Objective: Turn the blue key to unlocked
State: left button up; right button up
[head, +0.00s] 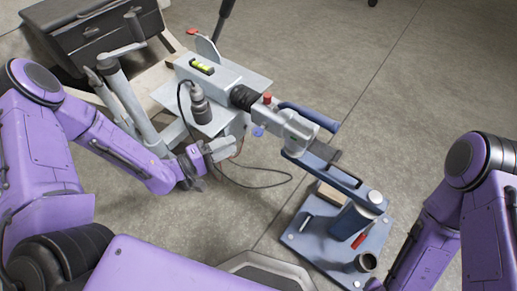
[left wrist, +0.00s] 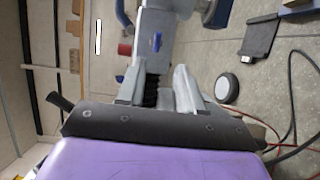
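The small blue key (head: 258,131) sits on the side of the grey trailer coupling (head: 285,127), below its red knob. In the left wrist view the key (left wrist: 157,41) shows as a small blue tab on the grey housing, ahead of the fingers. My left gripper (head: 222,149) is to the left of the key and nearer to me, apart from it. Its two grey fingers (left wrist: 160,87) stand apart with nothing held between them. The lock position of the key is too small to read.
A spirit level (head: 202,66) and a dark cylindrical tool (head: 200,105) are on the trailer frame, left of the coupling. A black cable hangs near my left gripper. Concrete floor (head: 400,110) is open beyond.

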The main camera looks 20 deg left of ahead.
aim_at(257, 131)
pick_arm(q)
jog(key=x, duration=0.3)
jog(key=b+x, duration=0.1)
jog(key=x, duration=0.3)
jog(key=b+x, duration=0.1)
jog(key=x, duration=0.2)
jog(key=shift+d+r, duration=0.25)
jog(key=shift+d, duration=0.15)
grip_shut()
